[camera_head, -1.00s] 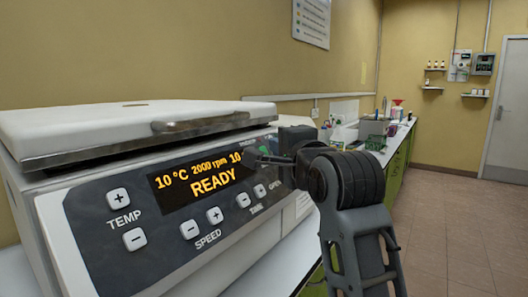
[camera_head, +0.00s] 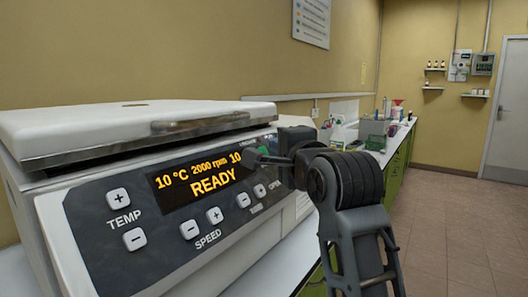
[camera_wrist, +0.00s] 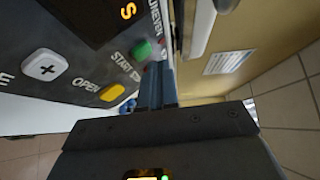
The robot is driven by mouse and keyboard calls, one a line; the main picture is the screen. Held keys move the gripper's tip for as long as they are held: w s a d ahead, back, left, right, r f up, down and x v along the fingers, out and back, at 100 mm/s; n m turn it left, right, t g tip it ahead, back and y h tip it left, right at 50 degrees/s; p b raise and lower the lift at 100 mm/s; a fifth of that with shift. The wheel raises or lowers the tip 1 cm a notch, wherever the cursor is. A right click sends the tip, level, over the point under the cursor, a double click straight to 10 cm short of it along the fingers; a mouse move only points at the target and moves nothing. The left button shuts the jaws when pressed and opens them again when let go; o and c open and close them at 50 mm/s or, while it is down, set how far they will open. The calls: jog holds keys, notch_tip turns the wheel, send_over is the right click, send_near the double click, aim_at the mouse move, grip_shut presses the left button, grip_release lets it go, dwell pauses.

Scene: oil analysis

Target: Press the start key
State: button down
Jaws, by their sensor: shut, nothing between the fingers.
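The centrifuge (camera_head: 150,200) stands on the counter at the left in the head view, its lid down and its display (camera_head: 203,181) reading READY. In the wrist view the green start key (camera_wrist: 141,50) is on the dark panel, labelled START. The yellow OPEN key (camera_wrist: 112,92) is below it. My gripper (camera_wrist: 156,70) is shut and empty, its fingertips at the panel just right of and below the green key; I cannot tell whether they touch it. In the head view my gripper (camera_head: 255,158) reaches the panel's right end and partly hides the keys there.
TEMP keys (camera_head: 134,239) and SPEED keys (camera_head: 190,229) lie on the panel's left and middle. The counter (camera_head: 290,265) runs back on the right, with several bottles and boxes at its far end. The tiled floor (camera_head: 445,235) at the right is clear.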

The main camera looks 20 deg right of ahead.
jog(key=shift+w+a+f, duration=0.2)
jog(key=shift+w, duration=0.05)
jog(key=shift+w+a+f, duration=0.2)
jog(key=shift+w, duration=0.05)
dwell(1.0)
jog(key=shift+s+d+r+p, duration=0.4)
jog(key=shift+s+p, duration=0.05)
jog(key=shift+s, duration=0.1)
jog(key=s+d+r+p, duration=0.2)
jog(key=s+p, duration=0.1)
jog(key=shift+s+d+r, duration=0.25)
jog(key=shift+r, duration=0.15)
dwell(0.3)
dwell(0.6)
